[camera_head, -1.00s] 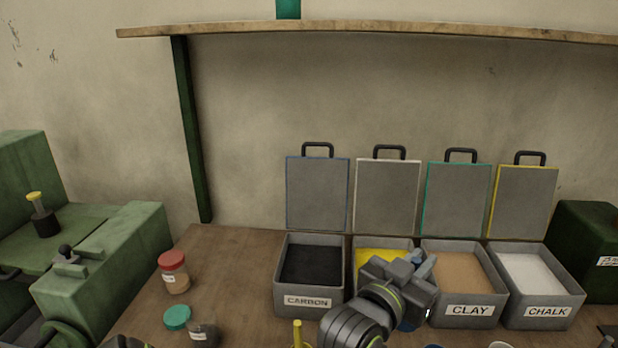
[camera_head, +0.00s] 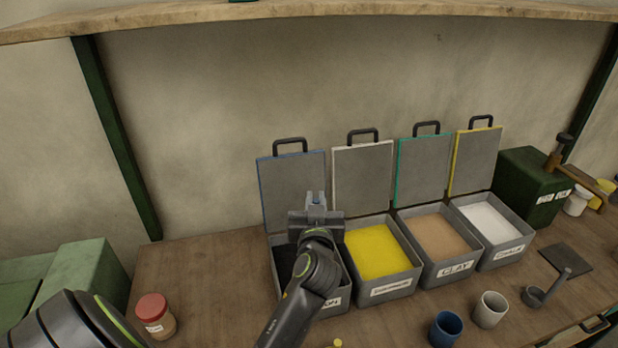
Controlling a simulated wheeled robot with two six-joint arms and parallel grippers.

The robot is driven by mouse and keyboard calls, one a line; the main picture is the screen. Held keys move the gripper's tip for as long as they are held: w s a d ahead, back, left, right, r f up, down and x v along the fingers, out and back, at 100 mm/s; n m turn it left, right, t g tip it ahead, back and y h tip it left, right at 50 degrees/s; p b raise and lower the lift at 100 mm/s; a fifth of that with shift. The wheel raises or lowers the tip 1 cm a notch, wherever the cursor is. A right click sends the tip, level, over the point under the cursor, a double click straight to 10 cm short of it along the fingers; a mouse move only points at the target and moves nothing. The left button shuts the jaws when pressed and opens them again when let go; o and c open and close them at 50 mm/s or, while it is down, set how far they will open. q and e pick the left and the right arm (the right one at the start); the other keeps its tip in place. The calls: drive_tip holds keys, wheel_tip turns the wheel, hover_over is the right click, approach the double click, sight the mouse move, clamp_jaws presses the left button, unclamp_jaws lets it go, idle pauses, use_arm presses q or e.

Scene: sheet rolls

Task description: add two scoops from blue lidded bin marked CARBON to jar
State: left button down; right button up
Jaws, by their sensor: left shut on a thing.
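The CARBON bin (camera_head: 336,303) stands at the left end of the row of bins, with its blue-edged lid (camera_head: 285,180) raised. Its black contents (camera_head: 284,262) are partly hidden by my arm. My left gripper (camera_head: 316,203) is over the back of this bin, in front of the raised lid. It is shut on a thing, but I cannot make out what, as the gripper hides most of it. A small red-lidded jar (camera_head: 156,318) stands at the lower left; I cannot tell that it is the task's jar. My right gripper is not in view.
Open bins of yellow powder (camera_head: 375,250), CLAY (camera_head: 457,268) and CHALK (camera_head: 508,253) stand to the right. A blue cup (camera_head: 446,330), a pale cup (camera_head: 490,309) and a small grey handled cup (camera_head: 534,297) stand in front.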

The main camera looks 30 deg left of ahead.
use_arm(q)
drive_tip(key=shift+n+g+y, duration=0.4)
drive_tip(key=shift+y, duration=0.1)
drive_tip(key=f+b, duration=0.1)
drive_tip(key=f, duration=0.1)
drive_tip(key=a+f+b, duration=0.1)
drive_tip(key=f+b, duration=0.3)
drive_tip(key=shift+a+f, duration=0.25)
drive_tip(key=shift+a, duration=0.15)
wheel_tip(320, 180, down, 8)
drive_tip(key=b, duration=0.8)
drive_tip(key=shift+r+b, duration=0.1)
drive_tip(key=shift+b, duration=0.2)
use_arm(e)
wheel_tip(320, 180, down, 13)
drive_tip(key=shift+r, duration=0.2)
use_arm(q)
wheel_tip(320, 180, up, 13)
drive_tip(key=p, duration=1)
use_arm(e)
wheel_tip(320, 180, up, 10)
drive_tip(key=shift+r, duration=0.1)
